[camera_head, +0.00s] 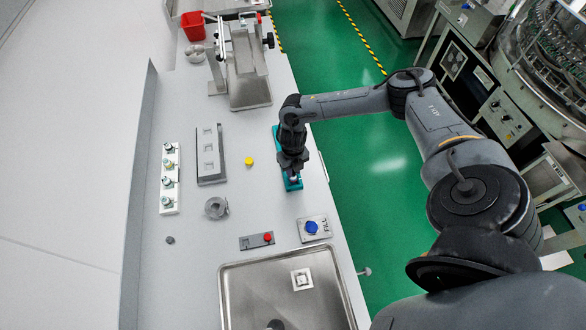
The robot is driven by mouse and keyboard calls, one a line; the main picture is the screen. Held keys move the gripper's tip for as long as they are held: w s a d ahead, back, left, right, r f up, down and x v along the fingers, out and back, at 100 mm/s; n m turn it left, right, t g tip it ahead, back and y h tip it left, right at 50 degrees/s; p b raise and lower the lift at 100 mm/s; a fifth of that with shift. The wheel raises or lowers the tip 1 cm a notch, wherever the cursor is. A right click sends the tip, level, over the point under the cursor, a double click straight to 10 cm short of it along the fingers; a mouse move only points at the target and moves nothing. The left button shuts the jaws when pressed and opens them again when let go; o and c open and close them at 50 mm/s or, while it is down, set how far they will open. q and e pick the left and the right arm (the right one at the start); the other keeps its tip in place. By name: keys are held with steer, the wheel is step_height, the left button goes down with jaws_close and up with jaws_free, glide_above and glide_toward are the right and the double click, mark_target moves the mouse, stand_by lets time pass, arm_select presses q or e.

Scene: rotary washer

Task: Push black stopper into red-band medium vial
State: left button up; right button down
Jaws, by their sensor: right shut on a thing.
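My right gripper (292,169) points down over a teal rack (279,135) near the right edge of the counter. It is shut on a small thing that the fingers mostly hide. I cannot tell whether this is the black stopper. A small pale spot shows at the fingertips, and I cannot make out a red band there. Several small vials (168,163) stand in a white rack at the left, with bands too small to read. My left gripper is not in view.
A grey block with square recesses (209,153), a yellow cap (249,161), a metal ring (216,208) and a small dark grey piece (170,240) are on the counter. A FILL button plate (313,228), a red-button box (257,241) and a steel basin (237,292) are nearer.

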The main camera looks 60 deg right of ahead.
steer(key=shift+f, duration=0.1)
stand_by(0.3)
steer(key=c, duration=0.9)
jaws_free()
